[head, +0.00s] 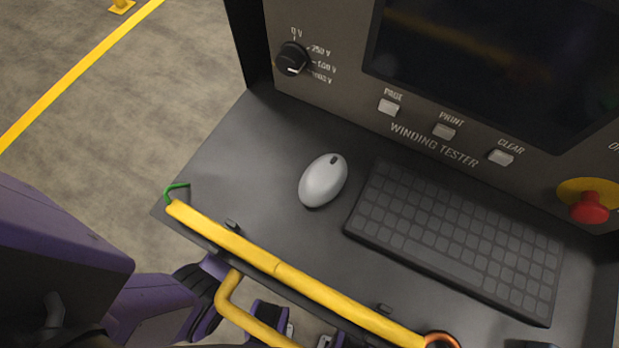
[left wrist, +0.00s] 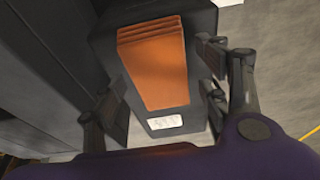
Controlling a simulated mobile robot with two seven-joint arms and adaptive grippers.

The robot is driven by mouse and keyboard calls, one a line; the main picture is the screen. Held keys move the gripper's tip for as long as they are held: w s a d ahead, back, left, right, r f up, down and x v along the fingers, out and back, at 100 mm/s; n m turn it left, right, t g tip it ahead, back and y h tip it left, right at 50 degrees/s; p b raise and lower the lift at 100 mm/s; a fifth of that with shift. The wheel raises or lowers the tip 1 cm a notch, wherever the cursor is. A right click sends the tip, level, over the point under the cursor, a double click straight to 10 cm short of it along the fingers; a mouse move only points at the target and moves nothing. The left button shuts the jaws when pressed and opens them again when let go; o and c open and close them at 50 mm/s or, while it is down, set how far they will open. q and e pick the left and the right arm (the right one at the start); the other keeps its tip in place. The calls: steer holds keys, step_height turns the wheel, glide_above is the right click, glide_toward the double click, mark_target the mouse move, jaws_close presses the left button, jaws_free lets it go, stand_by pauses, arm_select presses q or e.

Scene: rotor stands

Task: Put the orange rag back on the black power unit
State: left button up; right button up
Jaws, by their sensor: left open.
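The orange rag (left wrist: 158,62) shows in the left wrist view. It looks folded in layers at its far end and hangs flat over the black power unit (left wrist: 112,22), a dark box with a white label below the rag. My left gripper (left wrist: 163,88) is open, its dark fingers spread to the left and right of the rag in the picture. I cannot tell whether any finger touches the rag or the box. The rag and power unit do not show in the head view. My right gripper is in neither view.
The head view shows a winding tester (head: 330,95) with a shelf. A white mouse (head: 323,181) and a dark keyboard (head: 455,240) lie on it. A yellow rail (head: 290,277) runs along its front edge, and a red knob (head: 589,207) is at right. Open floor (head: 130,120) lies left.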

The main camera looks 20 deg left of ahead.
arm_select(q)
steer(key=p+v, duration=0.1)
steer(key=v, duration=0.2)
steer(key=p+v, duration=0.1)
steer(key=v, duration=0.1)
steer(key=shift+s+a+r, duration=0.1)
steer(key=shift+s+r, duration=0.2)
steer(key=s+a, duration=0.2)
steer(key=s, duration=0.9)
steer(key=shift+f+p, duration=0.2)
steer(key=shift+p, duration=0.2)
steer(key=shift+s, duration=0.15)
steer(key=s+a+r+t, duration=0.2)
steer(key=s+a+r, duration=0.1)
steer(key=s, duration=0.7)
steer(key=s+a+r+n+t, duration=0.1)
steer(key=s+a+r, duration=0.2)
steer(key=s, duration=0.7)
steer(key=shift+s+a+r+n+t, duration=0.2)
steer(key=shift+a+r+n+t, duration=0.15)
steer(key=shift+r, duration=0.3)
